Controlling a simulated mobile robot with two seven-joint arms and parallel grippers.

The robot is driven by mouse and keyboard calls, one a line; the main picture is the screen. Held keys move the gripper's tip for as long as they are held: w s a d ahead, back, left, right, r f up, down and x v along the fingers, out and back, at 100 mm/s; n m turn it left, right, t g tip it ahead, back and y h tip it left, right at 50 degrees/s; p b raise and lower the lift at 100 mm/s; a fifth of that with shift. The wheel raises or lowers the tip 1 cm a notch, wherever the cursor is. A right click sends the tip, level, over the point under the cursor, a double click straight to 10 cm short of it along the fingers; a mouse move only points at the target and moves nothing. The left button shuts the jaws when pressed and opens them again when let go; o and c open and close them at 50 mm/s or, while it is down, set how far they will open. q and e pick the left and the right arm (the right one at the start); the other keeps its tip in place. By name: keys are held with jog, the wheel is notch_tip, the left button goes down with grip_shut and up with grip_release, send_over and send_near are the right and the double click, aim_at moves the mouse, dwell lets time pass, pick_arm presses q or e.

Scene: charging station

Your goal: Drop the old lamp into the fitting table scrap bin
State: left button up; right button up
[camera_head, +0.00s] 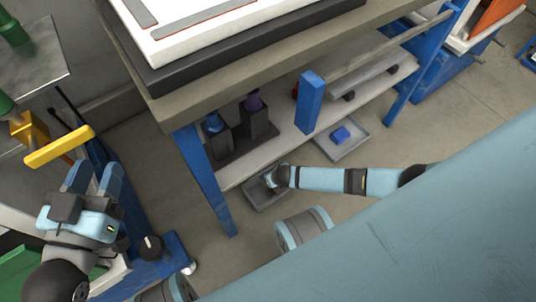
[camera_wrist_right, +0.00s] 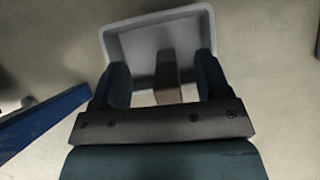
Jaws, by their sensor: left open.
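A grey bin (camera_wrist_right: 205,24) lies under my right gripper (camera_wrist_right: 164,78) in the right wrist view. The gripper's fingers are spread over the bin's near part. A brownish-grey block (camera_wrist_right: 167,72), perhaps the old lamp, shows between them with a gap on each side; I cannot tell whether it rests in the bin. In the head view the right arm reaches to a grey tray (camera_head: 258,199) on the floor under the table, likely the same bin; the fingers are mostly hidden there. My left gripper (camera_head: 93,176) is open and empty at the left, near a yellow bar (camera_head: 60,146).
A table with blue legs (camera_head: 205,180) stands over the bin. Its lower shelf (camera_head: 285,143) holds dark holders (camera_head: 256,122). A second grey tray (camera_head: 355,149) holds a blue block (camera_head: 340,135). A blue leg edge (camera_wrist_right: 40,122) is left of the right gripper.

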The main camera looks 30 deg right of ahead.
pick_arm(q)
jog(key=s+n+p, duration=0.1)
jog(key=p, duration=0.1)
jog(key=s+d+n+g+p, duration=0.1)
jog(key=p, duration=0.2)
jog(key=shift+s+d+r+n+y, duration=0.1)
jog(key=shift+d+r+n+y, duration=0.05)
jog(key=shift+n+y, duration=0.25)
pick_arm(e)
jog(key=v, duration=0.7)
jog(key=shift+r, duration=0.2)
jog(key=shift+s+d, duration=0.1)
jog(key=shift+s, duration=0.05)
